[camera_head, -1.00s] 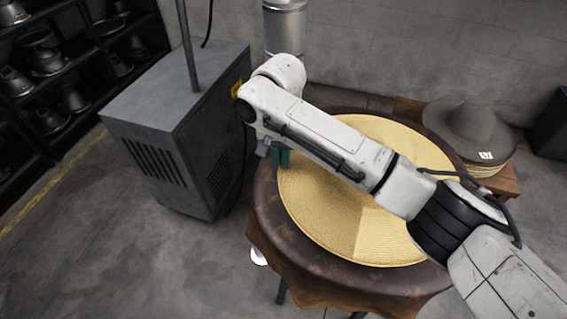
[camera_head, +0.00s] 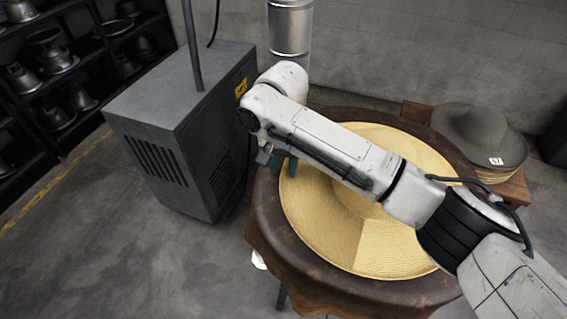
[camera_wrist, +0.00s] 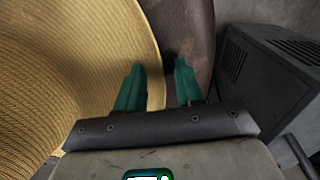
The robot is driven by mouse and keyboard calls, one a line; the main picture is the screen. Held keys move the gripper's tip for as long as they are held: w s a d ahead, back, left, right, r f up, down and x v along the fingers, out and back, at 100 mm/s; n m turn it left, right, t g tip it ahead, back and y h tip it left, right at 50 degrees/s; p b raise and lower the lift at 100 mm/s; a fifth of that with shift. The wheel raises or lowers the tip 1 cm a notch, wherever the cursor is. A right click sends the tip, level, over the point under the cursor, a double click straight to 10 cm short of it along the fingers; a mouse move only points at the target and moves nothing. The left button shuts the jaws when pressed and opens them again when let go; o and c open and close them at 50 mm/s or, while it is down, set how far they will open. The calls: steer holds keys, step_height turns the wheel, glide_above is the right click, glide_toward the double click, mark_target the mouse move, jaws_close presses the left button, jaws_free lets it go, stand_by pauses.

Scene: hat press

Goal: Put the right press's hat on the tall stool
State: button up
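A wide straw hat (camera_head: 335,225) lies on a round, dark leather-covered stand (camera_head: 268,215) with thin legs. Part of the hat is hidden behind my arm. The hat's brim also fills the left of the wrist view (camera_wrist: 70,70). My gripper (camera_head: 283,163) is at the hat's left edge in the head view. In the wrist view its two green fingers (camera_wrist: 158,88) are apart, one over the brim and one beyond its edge over the dark leather. I cannot tell whether they touch the brim. No press is clearly seen, and I cannot tell whether this stand is the tall stool.
A grey metal cabinet (camera_head: 190,130) with a pole stands left of the stand. A stack of grey and tan hats (camera_head: 480,135) sits on a wooden support (camera_head: 514,190) at the right. Dark shelves (camera_head: 60,85) with metal forms line the left. Open floor lies at lower left.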

steer(key=shift+r, duration=0.1)
step_height(320, 180, up, 12)
stand_by(0.5)
